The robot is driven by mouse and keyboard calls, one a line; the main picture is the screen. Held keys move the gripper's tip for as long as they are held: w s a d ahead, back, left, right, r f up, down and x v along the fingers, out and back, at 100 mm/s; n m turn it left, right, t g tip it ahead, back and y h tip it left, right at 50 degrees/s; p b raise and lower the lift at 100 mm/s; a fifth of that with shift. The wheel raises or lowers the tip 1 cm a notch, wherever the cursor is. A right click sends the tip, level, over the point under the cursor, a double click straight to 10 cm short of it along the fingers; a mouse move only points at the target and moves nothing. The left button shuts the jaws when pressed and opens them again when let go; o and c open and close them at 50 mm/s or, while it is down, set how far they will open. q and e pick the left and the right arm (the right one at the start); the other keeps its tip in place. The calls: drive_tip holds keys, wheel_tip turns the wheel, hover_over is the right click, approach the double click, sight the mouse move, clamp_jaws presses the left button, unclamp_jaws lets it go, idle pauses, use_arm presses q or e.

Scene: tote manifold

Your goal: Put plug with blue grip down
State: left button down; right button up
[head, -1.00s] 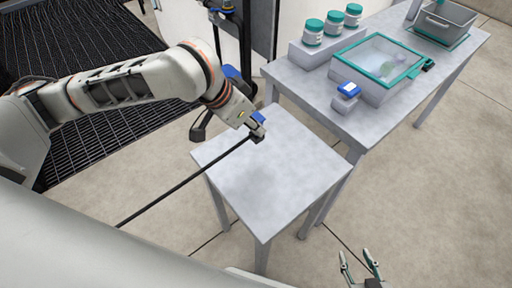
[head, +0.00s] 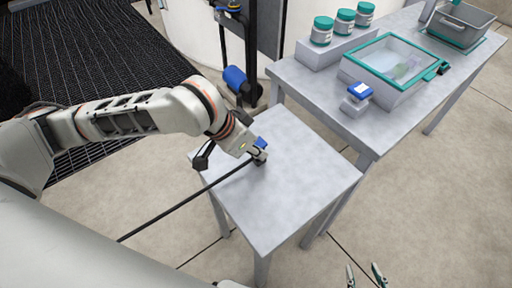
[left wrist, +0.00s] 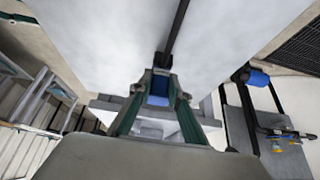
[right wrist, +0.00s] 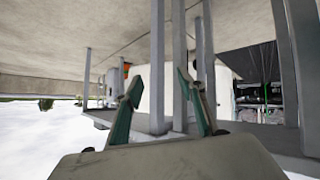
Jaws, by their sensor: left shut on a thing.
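The plug with the blue grip (head: 261,143) is in my left gripper (head: 259,155), above the small grey table (head: 290,185) near its back left part. I cannot tell whether it touches the tabletop. In the left wrist view the blue grip (left wrist: 158,98) sits between the two fingers, and a dark cable runs from the plug. In the head view the black cable (head: 185,207) runs down to the left. My right gripper (head: 364,273) is open and empty at the bottom edge, low beside the small table; its spread fingers also show in the right wrist view (right wrist: 160,95).
A longer grey table at the right holds a teal-rimmed box (head: 395,60), a small blue-topped block (head: 357,96), several teal-lidded jars (head: 345,20) and a grey bin (head: 462,22). The small table's front and right are clear.

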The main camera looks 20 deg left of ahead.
use_arm(q)
drive_tip(key=c, duration=1.9)
unclamp_jaws()
drive_tip(key=shift+f, duration=0.15)
